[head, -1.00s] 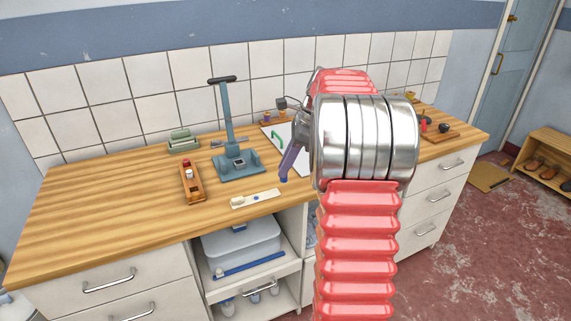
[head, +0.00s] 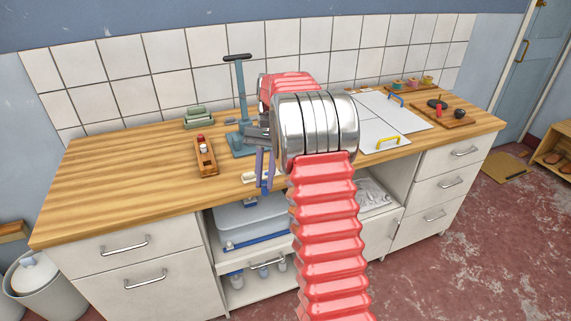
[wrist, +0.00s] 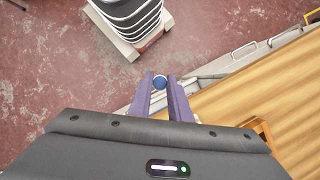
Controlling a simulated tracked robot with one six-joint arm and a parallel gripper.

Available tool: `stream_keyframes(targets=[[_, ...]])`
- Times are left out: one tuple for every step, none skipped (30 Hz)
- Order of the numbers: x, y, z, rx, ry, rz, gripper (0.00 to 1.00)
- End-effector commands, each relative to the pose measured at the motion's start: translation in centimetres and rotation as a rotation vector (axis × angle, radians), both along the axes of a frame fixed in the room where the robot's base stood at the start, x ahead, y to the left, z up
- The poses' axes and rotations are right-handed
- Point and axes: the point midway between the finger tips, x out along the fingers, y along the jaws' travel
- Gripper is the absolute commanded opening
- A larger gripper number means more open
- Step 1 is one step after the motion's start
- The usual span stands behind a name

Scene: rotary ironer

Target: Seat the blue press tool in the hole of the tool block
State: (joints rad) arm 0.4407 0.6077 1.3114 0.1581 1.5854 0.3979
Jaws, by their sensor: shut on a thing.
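My gripper (head: 265,189) has purple fingers, pointing down by the counter's front edge in the head view. In the wrist view my gripper (wrist: 161,84) is shut on the blue press tool (wrist: 160,81), whose round blue end shows between the fingertips. In the head view the tool is hard to tell from the fingers. A wooden block (head: 207,163) with a red and a white piece standing in it, likely the tool block, sits on the counter, left of my gripper and apart from it. I cannot make out an empty hole in it.
A blue-grey lever press (head: 240,95) stands behind my gripper, partly hidden by my arm. A pale strip (head: 249,178) lies near the front edge. Green stacked pieces (head: 198,117) are at the back. The left counter (head: 115,185) is clear. White boards (head: 402,108) lie right.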

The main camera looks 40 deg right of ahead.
Motion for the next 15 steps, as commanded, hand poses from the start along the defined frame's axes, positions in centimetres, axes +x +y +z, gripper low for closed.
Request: stream_keyframes(targets=[[0.4,1.7,-0.7,0.0,0.001,0.091,0.0],[0.6,2.5,-1.0,0.0,0.001,0.143,0.0],[0.9,3.6,-1.5,-0.001,0.001,0.21,0.0],[1.0,4.5,-1.9,0.0,0.0,0.259,0.0],[1.2,5.4,-2.3,0.0,0.001,0.307,0.0],[1.4,6.6,-2.8,0.001,0.001,0.368,0.0],[1.5,7.5,-3.1,0.001,0.001,0.411,0.0],[1.6,8.4,-3.5,0.001,0.002,0.453,0.0],[1.8,9.6,-3.9,0.001,0.0,0.507,0.0],[1.9,10.5,-4.3,0.001,0.0,0.546,0.0],[2.0,11.5,-4.6,0.002,0.001,0.583,0.0],[2.1,12.8,-5.0,0.001,0.0,0.633,0.0],[2.2,13.7,-5.4,0.0,0.0,0.665,0.0],[2.2,14.7,-5.7,0.001,-0.001,0.697,0.0],[2.2,15.9,-6.1,0.001,0.0,0.734,0.0]])
